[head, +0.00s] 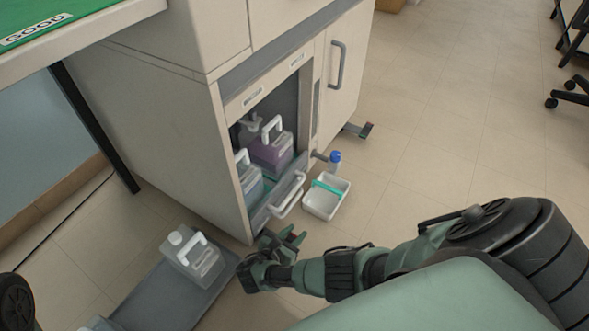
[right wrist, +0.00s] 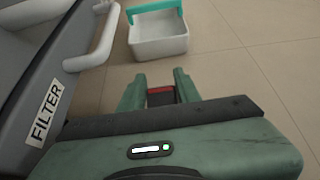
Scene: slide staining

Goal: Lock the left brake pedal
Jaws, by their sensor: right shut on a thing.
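My right gripper (head: 283,240) is low at the near front corner of the cabinet, just below the open lower drawer. In the right wrist view its two fingers (right wrist: 159,88) stand on both sides of a dark piece with a red face, the left brake pedal (right wrist: 160,96). The gripper is shut on it. The pedal's tilt is hard to tell, since the gripper hides most of it. My left gripper is not in view.
The pulled-out drawer handle (head: 289,197) is above the gripper. A jug (head: 196,262) stands on a grey platform (head: 165,295).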

